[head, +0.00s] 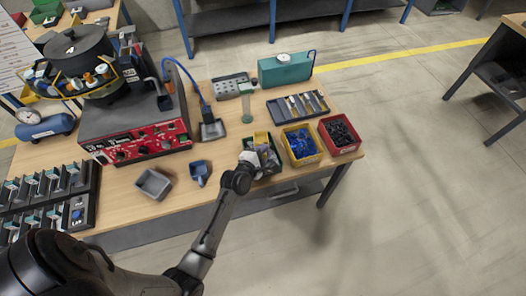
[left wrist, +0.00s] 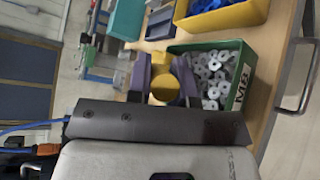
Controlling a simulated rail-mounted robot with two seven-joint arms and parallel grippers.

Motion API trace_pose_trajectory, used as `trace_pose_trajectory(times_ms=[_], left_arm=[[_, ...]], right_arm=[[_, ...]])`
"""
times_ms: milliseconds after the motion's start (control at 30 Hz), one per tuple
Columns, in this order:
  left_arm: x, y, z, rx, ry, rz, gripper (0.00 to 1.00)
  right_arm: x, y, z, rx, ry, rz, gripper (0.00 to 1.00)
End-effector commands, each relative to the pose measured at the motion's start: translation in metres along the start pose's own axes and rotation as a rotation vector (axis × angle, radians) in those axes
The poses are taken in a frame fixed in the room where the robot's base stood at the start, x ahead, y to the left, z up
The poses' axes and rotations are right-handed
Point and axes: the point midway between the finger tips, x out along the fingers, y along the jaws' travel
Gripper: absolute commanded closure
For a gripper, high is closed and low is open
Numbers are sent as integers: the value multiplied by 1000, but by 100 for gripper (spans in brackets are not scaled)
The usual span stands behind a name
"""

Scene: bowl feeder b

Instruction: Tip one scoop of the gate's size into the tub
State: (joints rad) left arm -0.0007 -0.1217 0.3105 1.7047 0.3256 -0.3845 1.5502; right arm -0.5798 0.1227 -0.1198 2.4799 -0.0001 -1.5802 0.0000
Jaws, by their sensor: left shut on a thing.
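My left gripper (head: 254,158) is shut on a yellow scoop (left wrist: 163,88), which shows between the two fingers in the left wrist view and as a yellow patch in the head view (head: 262,138). The scoop is at the green M8 bin (left wrist: 240,92), which holds grey nut-like parts (left wrist: 214,75). How full the scoop is cannot be told. In the head view the gripper covers much of this bin. A grey open tub (head: 153,184) stands on the bench to the left of the gripper and looks empty. My right gripper is not in view.
A blue scoop-like piece (head: 200,173) lies between tub and gripper. A yellow bin of blue parts (head: 302,145) and a red bin of black parts (head: 340,134) stand right of the gripper. The bowl feeder (head: 78,52) and its red-fronted controller (head: 135,140) fill the left.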

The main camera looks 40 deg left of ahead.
Motion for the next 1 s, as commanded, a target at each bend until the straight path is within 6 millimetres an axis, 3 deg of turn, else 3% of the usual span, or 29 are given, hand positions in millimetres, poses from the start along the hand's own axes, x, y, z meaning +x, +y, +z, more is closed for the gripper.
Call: trace_pose_trajectory(times_ms=[133, 533, 1000], left_arm=[[7, -19, -10, -7, 3, -9, 100], [17, -55, -26, -9, 2, -11, 100], [19, -63, -30, -8, 2, -10, 100]], right_arm=[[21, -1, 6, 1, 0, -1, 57], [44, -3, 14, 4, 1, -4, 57], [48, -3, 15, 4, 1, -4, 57]])
